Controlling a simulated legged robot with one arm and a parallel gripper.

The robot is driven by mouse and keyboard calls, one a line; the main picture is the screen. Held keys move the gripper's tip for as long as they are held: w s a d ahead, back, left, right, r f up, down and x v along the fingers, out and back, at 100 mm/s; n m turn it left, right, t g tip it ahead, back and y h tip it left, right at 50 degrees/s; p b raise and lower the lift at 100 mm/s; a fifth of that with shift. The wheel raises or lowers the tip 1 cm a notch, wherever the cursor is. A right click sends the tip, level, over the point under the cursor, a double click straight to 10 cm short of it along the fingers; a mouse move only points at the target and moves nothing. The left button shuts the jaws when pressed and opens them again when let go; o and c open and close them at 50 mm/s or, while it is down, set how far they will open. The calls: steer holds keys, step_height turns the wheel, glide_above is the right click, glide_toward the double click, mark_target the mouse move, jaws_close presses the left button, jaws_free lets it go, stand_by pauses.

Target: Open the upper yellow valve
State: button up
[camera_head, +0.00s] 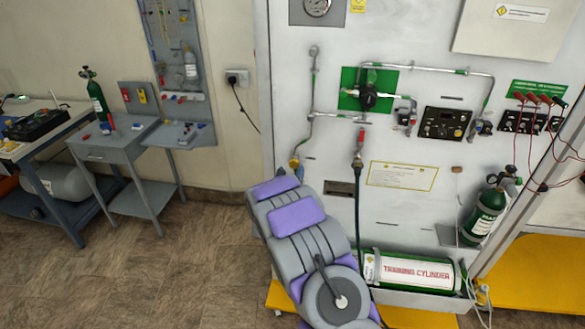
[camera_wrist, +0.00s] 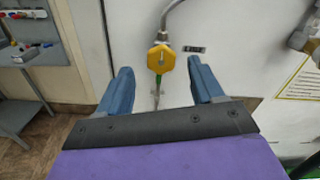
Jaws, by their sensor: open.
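A yellow valve knob (camera_wrist: 160,59) hangs at the lower end of a bent grey pipe, with a green part below it. It also shows small in the head view (camera_head: 295,163), just above the end of my arm on the white panel. My gripper (camera_wrist: 161,70) is open, with one blue finger on each side of the knob in the wrist view. Gaps show between both fingers and the knob. The fingers look nearer the camera than the knob, but the exact depth is hard to tell. Nothing is held.
The white panel carries pipes, a green plate (camera_head: 367,90), a black control box (camera_head: 445,124) and a red fitting (camera_head: 358,150) with a hose. A training cylinder (camera_head: 413,270) lies low to the right of my arm. A small workbench (camera_head: 118,138) stands left; the floor between is clear.

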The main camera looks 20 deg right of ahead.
mark_target(293, 165)
steer(key=shift+x, duration=2.15)
steer(key=c, duration=1.1)
